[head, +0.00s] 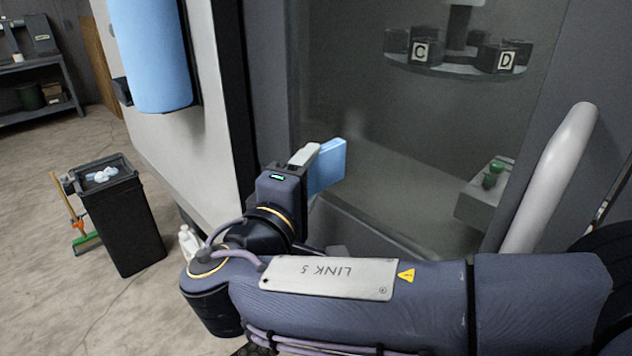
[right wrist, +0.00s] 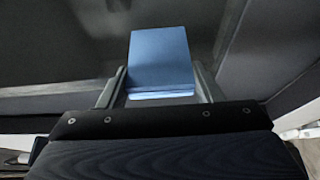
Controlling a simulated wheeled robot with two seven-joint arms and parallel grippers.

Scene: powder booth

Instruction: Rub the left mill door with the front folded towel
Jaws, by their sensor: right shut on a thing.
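My right gripper (head: 312,172) is shut on a blue folded towel (head: 328,166), which sticks out past the fingers. In the right wrist view the towel (right wrist: 160,58) stands between the two fingers (right wrist: 161,92), in front of a dark grey surface. The mill door (head: 400,150) is a large dark glazed panel in a grey frame; the towel is in front of its lower left part. I cannot tell whether the towel touches the glass. My left gripper is not in view.
A pale vertical handle (head: 552,175) stands at the right. Through the glass show a tool carousel (head: 455,68) with blocks marked C and D and a green item (head: 492,175). A black bin (head: 125,220), a broom (head: 75,220) and a white bottle (head: 188,241) stand on the left floor.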

